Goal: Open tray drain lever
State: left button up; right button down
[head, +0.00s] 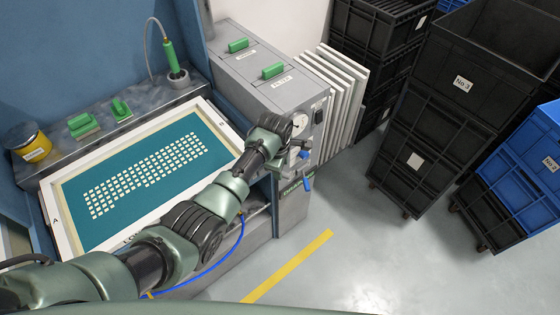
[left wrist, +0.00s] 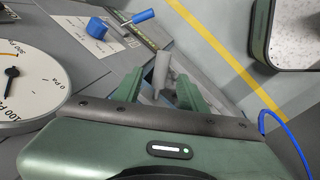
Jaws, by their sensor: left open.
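The drain lever's blue handle (head: 308,183) shows in the head view on the front of the grey cabinet, beside the green "DRAIN" label. In the left wrist view, a blue handle (left wrist: 143,15) on a thin rod sticks out at the top, beside a blue knob (left wrist: 97,27) on a pale plate. My left gripper (left wrist: 159,80) is open, its two green fingers apart and below these blue parts in the picture. It does not touch the handle. A grey piece shows between the fingers; I cannot tell what it is. My right gripper is not in view.
A round gauge (left wrist: 12,88) is at the left of the wrist view. The screen frame (head: 50,215) lies under my left arm. White panels (head: 345,95) lean beside the cabinet. Black crates (head: 425,150) stand at the right. Floor with a yellow line (head: 285,268) is clear in front.

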pick_arm(q)
jog(key=shift+s+a+r, duration=0.1)
jog(key=shift+s+r, duration=0.15)
jog(key=shift+r, duration=0.85)
jog(key=shift+s+a+r, duration=0.1)
jog(key=shift+s+r, duration=0.1)
jog(key=shift+r, duration=0.9)
